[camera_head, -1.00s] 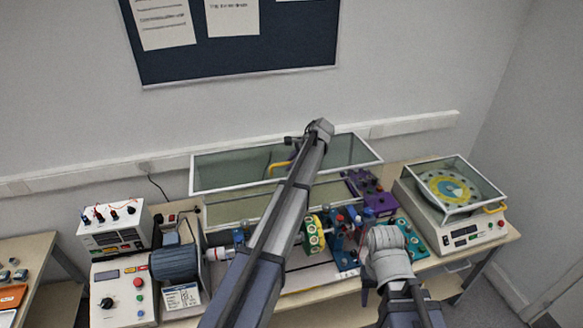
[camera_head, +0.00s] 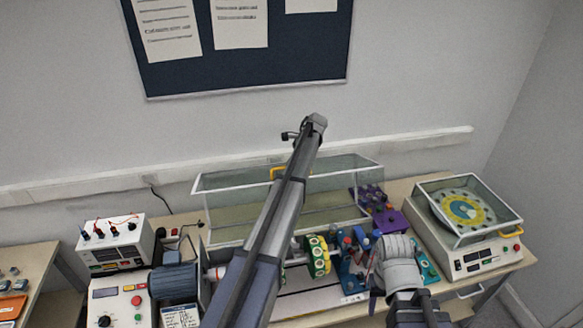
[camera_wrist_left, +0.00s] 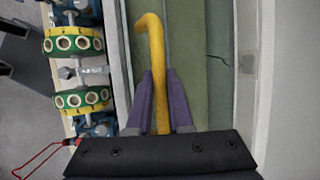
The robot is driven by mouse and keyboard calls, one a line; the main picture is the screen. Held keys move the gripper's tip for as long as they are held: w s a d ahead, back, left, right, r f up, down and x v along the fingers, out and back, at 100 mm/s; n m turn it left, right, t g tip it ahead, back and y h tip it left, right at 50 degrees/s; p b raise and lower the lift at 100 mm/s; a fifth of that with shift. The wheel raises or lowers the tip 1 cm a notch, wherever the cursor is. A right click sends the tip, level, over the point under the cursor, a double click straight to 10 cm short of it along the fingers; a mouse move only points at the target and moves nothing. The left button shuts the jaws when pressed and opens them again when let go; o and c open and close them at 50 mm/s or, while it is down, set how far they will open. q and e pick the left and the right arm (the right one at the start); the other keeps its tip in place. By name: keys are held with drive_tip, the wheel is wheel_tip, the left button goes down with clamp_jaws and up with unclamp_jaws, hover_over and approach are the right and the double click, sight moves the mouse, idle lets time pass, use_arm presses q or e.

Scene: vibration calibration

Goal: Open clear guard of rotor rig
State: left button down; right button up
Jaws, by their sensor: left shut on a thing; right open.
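The clear guard (camera_head: 339,190) of the rotor rig is a see-through box with a pale frame. In the head view it stands tipped up at the back of the rig, and the rotor disc (camera_head: 318,256) shows uncovered in front. Its yellow handle (camera_head: 278,172) is partly behind my left arm. In the left wrist view the purple fingers of my left gripper (camera_wrist_left: 161,100) are shut on the yellow handle (camera_wrist_left: 152,42). Green-and-yellow discs (camera_wrist_left: 75,43) lie to the left there. My right gripper (camera_head: 393,262) is over the rig's right end, its fingers mostly hidden.
A motor (camera_head: 174,282) and a control box (camera_head: 120,297) stand left of the rotor. A balance unit with its own clear cover (camera_head: 468,210) stands at the right. A purple device (camera_head: 388,219) is close beside the guard. The wall is behind.

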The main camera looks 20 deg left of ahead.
use_arm(q)
drive_tip(key=c, duration=0.8)
unclamp_jaws()
drive_tip(key=shift+c, duration=0.2)
drive_tip(key=shift+s, duration=0.1)
drive_tip(key=shift+d, duration=0.2)
